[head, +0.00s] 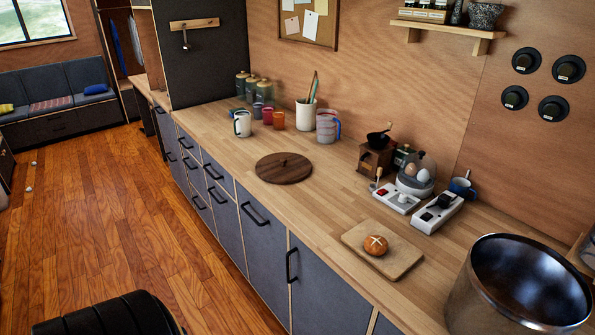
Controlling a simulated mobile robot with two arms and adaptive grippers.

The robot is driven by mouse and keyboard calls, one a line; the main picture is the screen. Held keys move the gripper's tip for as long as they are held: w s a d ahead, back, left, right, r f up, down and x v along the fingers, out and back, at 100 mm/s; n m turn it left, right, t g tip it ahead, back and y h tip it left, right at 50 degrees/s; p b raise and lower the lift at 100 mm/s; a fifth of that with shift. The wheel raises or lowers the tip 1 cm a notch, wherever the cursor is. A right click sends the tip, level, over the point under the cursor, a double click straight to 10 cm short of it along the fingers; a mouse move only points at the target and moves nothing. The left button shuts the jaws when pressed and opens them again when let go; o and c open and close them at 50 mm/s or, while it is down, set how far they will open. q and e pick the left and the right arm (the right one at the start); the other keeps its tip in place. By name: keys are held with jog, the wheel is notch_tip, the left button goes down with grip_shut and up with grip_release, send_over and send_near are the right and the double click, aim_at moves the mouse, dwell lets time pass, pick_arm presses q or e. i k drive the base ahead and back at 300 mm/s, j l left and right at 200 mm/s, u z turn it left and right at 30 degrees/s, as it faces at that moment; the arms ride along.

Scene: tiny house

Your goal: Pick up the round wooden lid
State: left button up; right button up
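Neither of my grippers shows in the head view. A dark rounded part at the bottom left appears to be mine.
Behind the lid stand a white mug (242,124), coloured cups, a utensil holder (306,114) and a measuring jug (327,126). To the right are a coffee grinder (375,160), egg cooker (415,176), cutting board (358,238) with bread (375,246), and large metal pot (470,300).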

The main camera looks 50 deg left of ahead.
aim_at(280, 167)
jog(key=j+z, duration=0.2)
jog(key=j, duration=0.4)
jog(key=j+z, duration=0.15)
jog(key=j, duration=0.5)
jog(key=j+z, duration=0.2)
jog(key=j, duration=0.4)
jog(key=k+j+z, duration=0.15)
jog(key=j, duration=0.45)
